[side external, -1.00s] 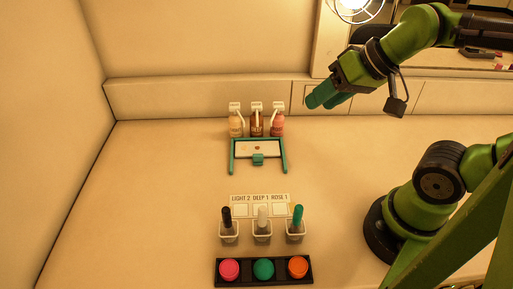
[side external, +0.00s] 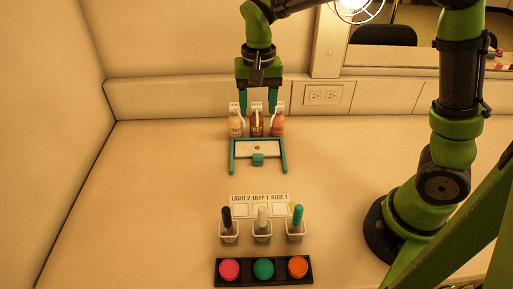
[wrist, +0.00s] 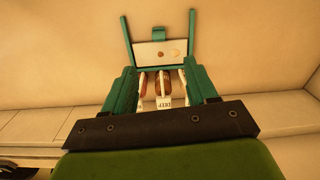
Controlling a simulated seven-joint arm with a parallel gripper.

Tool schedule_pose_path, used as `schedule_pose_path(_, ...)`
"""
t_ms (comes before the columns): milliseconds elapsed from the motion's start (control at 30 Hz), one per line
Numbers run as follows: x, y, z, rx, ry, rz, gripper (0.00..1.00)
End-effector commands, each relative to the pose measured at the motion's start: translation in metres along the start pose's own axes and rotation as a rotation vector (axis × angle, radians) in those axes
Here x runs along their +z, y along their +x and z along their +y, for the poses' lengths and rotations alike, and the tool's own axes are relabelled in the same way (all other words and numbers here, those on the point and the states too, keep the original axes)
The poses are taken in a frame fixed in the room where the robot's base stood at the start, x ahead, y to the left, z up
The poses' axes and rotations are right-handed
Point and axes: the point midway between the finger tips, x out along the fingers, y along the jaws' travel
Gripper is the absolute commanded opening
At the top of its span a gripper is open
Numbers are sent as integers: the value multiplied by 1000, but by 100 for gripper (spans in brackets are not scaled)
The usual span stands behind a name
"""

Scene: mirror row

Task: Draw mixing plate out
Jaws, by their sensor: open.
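The mixing plate (side external: 271,149) is a white slab lying in a teal U-shaped frame (side external: 285,160), with a teal tab (side external: 258,160) at its front. It also shows in the wrist view (wrist: 148,51), with a dark reddish spot and a tan spot on it. My gripper (side external: 258,108) is open, pointing down at the pump bottles behind the plate. In the wrist view, the bottles show between my two teal fingers (wrist: 163,80), and the plate lies beyond the fingertips. Nothing is held. I cannot tell whether the fingers touch the bottles.
Yellowish (side external: 236,126), brown (side external: 257,127) and pink (side external: 278,126) pump bottles stand behind the frame. In front are a label card (side external: 260,198), white cups with black, white and teal sticks (side external: 262,229), and a black tray (side external: 247,279) of coloured pots. The table at left is clear.

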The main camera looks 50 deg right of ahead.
Motion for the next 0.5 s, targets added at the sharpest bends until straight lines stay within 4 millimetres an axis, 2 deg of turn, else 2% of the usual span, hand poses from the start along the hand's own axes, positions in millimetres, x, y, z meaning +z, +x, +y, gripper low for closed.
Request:
schedule_pose_path(67,-4,-10,-1,5,65,8,57)
schedule_pose_path(233,-2,2,2,15,99,-3,57)
schedule_pose_path(367,-1,24,3,17,98,-5,57)
schedule_pose_path(500,-1,55,3,16,97,-5,57)
